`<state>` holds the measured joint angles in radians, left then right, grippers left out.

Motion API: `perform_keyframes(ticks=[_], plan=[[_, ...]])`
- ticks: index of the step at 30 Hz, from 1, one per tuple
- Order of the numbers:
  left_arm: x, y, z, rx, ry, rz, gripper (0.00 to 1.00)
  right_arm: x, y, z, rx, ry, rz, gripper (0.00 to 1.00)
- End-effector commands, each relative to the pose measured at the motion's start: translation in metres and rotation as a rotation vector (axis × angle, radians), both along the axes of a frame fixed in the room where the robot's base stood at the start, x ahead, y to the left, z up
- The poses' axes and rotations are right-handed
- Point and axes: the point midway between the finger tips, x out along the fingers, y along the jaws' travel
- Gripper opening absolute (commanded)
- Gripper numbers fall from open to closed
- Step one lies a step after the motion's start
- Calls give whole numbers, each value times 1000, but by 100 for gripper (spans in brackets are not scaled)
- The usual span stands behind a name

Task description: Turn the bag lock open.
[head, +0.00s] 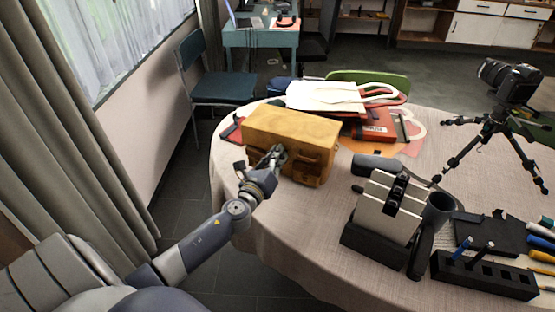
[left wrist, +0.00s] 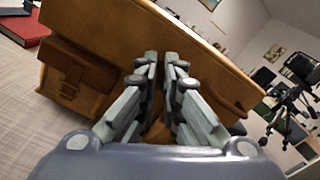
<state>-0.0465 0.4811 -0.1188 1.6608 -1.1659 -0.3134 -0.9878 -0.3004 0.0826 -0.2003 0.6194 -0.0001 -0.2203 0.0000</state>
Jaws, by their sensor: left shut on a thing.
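The bag (head: 290,137) is a tan leather box-shaped bag with front pockets, standing upright on the round table (head: 290,235). It also fills much of the left wrist view (left wrist: 110,40), where a buckled pocket (left wrist: 75,80) shows. My left gripper (head: 278,152) is at the middle of the bag's front face, between the pockets. In the left wrist view its fingers (left wrist: 162,62) are close together and shut on a small part at the bag's front, which I take to be the lock. The fingers hide that part. My right gripper is not in view.
A camera on a tripod (head: 510,85) stands at the back right. The cloth left of the device is clear.

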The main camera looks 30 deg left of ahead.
Motion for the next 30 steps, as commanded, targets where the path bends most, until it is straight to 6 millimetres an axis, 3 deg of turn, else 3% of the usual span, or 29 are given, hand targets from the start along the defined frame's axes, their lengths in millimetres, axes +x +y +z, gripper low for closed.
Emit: perform_keyframes(ticks=[12, 30], plan=[[0, 1, -2, -392, -66, 1, 0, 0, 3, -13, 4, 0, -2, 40], [0, 2, -3, -897, -150, 1, 0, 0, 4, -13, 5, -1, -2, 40]])
